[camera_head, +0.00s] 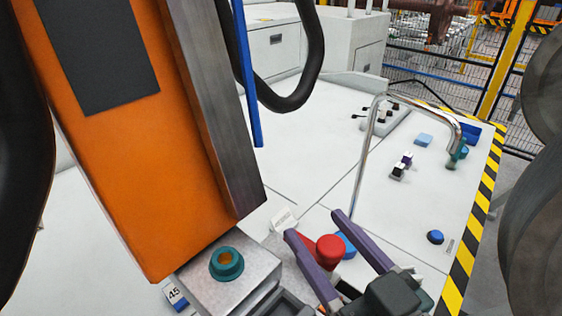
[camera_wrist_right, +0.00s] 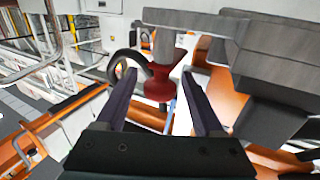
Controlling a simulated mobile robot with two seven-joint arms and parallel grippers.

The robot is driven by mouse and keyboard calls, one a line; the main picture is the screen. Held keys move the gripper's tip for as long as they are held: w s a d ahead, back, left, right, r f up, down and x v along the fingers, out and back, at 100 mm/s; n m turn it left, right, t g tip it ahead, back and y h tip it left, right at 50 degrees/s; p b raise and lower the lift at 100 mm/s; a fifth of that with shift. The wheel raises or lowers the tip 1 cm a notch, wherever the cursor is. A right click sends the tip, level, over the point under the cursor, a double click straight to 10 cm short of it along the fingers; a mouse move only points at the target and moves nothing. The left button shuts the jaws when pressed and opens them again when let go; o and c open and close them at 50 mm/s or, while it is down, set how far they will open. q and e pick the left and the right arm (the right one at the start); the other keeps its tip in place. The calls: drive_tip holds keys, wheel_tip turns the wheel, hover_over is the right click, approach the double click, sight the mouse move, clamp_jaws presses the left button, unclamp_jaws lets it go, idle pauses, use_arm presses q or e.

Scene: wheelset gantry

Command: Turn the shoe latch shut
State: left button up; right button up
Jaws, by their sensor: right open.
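A red latch-like knob (camera_head: 328,250) shows low in the head view, right of the teal ring on the grey block. In the right wrist view the red part (camera_wrist_right: 159,82) is waisted and sits under a grey post and plate. I take it for the shoe latch; whether it is turned shut I cannot tell. My right gripper (camera_head: 315,224) is open, with its two purple fingers on either side of the red part in both views. Gaps show beside it in the wrist view, so the fingers are not closed on it. My left gripper is not in view.
A large orange column (camera_head: 150,200) with a steel edge fills the left. The grey block (camera_head: 215,292) carries the teal ring (camera_head: 226,264). A bent metal rail (camera_head: 366,150) rises over the white table (camera_head: 310,135), where small blue and black items lie. A black hose hangs behind.

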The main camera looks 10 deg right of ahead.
drive_tip(key=shift+x, duration=0.95)
drive_tip(key=shift+c, duration=0.4)
clamp_jaws()
